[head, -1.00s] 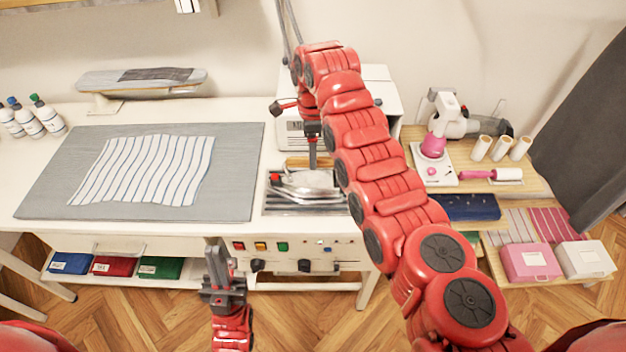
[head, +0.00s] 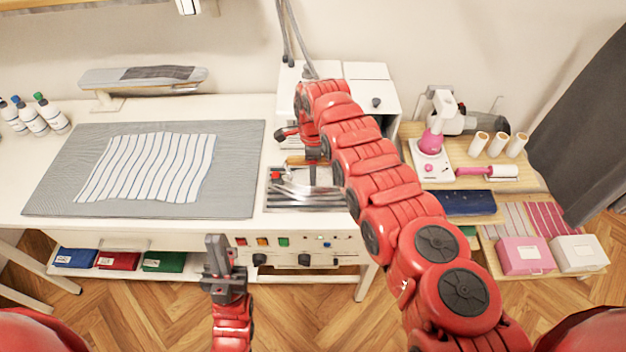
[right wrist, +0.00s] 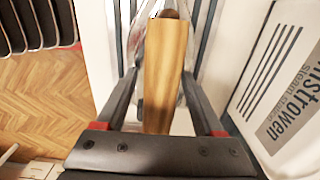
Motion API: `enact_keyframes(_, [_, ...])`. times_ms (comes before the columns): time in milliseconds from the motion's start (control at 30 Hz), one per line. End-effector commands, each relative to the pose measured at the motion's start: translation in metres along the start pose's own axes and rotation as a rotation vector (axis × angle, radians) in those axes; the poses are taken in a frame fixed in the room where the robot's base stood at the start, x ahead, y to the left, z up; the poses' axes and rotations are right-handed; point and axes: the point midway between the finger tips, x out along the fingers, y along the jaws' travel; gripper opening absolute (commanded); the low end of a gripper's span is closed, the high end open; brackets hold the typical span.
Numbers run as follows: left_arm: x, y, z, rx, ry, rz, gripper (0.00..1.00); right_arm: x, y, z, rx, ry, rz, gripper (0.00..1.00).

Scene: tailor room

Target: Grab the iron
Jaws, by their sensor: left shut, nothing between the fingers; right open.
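The iron (head: 296,190) has a shiny metal body and a wooden handle. It rests on a striped metal stand at the right end of the white worktable. My right gripper (head: 312,170) points down over it, partly hidden by my right arm. In the right wrist view, the wooden handle (right wrist: 166,62) lies between the open fingers of my right gripper (right wrist: 160,85), which are apart on either side of it. Whether they touch it I cannot tell. My left gripper (head: 216,255) is shut and empty in front of the table's front edge.
A grey ironing mat (head: 240,180) with striped cloth (head: 150,168) lies left of the iron. A white steam station (head: 372,95) stands behind the iron. A control panel (head: 300,252) is below the table edge. Wooden shelves with sewing items stand at the right.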

Motion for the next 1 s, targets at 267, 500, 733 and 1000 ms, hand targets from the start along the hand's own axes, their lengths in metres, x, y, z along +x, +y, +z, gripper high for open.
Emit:
enact_keyframes(267, [-0.0007,0.0,0.0001,0.0,0.0,0.0,0.0,0.0011,0.0004,-0.0002,0.0,0.001,0.001,0.7])
enact_keyframes(500, [-0.0035,0.0002,0.0006,0.0,0.0,0.0,0.0,0.005,0.0008,-0.0003,0.0,0.001,0.003,0.7])
enact_keyframes(733, [-0.0038,0.0002,0.0007,0.0,0.0,0.0,0.0,0.0056,0.0008,-0.0005,0.0,0.001,0.003,0.7])
enact_keyframes(1000, [-0.0037,0.0002,0.0006,0.0,0.0,0.0,0.0,0.0053,0.0006,-0.0005,0.0,0.001,0.002,0.45])
